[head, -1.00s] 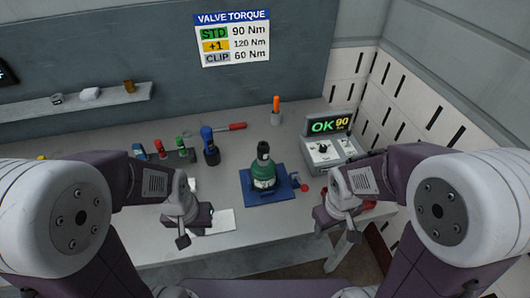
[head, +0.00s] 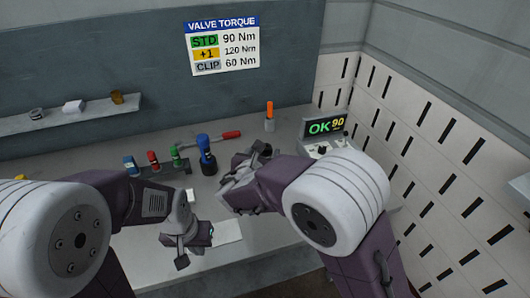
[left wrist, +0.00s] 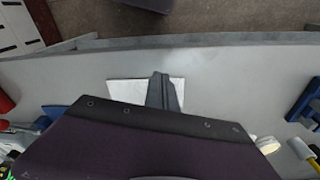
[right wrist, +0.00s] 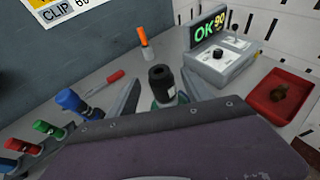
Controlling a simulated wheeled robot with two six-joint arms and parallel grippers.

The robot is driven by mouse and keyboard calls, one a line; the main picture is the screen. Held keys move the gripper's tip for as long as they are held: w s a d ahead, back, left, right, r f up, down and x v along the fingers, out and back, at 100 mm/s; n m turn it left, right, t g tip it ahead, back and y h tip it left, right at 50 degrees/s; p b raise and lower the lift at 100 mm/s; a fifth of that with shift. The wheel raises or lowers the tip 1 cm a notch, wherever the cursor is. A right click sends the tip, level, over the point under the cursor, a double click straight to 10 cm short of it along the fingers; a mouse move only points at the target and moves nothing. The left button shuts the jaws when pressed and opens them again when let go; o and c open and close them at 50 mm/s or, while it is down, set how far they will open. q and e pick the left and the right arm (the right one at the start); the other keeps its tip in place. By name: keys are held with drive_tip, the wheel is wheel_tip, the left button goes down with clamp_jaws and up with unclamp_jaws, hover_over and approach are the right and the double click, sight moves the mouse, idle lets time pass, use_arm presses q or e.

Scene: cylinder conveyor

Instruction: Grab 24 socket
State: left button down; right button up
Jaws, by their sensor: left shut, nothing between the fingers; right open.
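A rack (head: 165,170) on the bench holds blue (head: 129,163), red (head: 153,158) and green (head: 175,154) topped pieces, likely sockets; no size marking is readable. They also show at the left of the right wrist view (right wrist: 45,128). A taller blue-topped tool (head: 206,150) stands right of the rack. My right gripper (head: 240,170) is open above the bench, right of that tool. In the right wrist view a black-topped green bottle-like part (right wrist: 161,82) shows between its fingers; contact cannot be told. My left gripper (left wrist: 163,90) is shut and empty over a white sheet (left wrist: 120,92).
A screwdriver with a red handle (right wrist: 117,76) lies behind. An orange-topped piece (head: 270,115) stands near the box with the "OK 90" display (head: 325,126). A red tray (right wrist: 283,95) is at the right. A shelf (head: 70,115) and torque sign (head: 222,47) are on the wall.

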sight(267, 147)
drive_tip(key=p+x, duration=0.1)
drive_tip(key=x, duration=0.4)
drive_tip(key=shift+w+d+r, duration=0.15)
drive_tip(key=shift+w+f, duration=0.2)
drive_tip(key=shift+w, duration=0.2)
clamp_jaws()
use_arm(q)
drive_tip(key=shift+w+d+r, duration=0.15)
drive_tip(key=shift+w+r, duration=0.05)
drive_tip(key=shift+r, duration=0.45)
use_arm(e)
drive_tip(key=shift+r, duration=0.1)
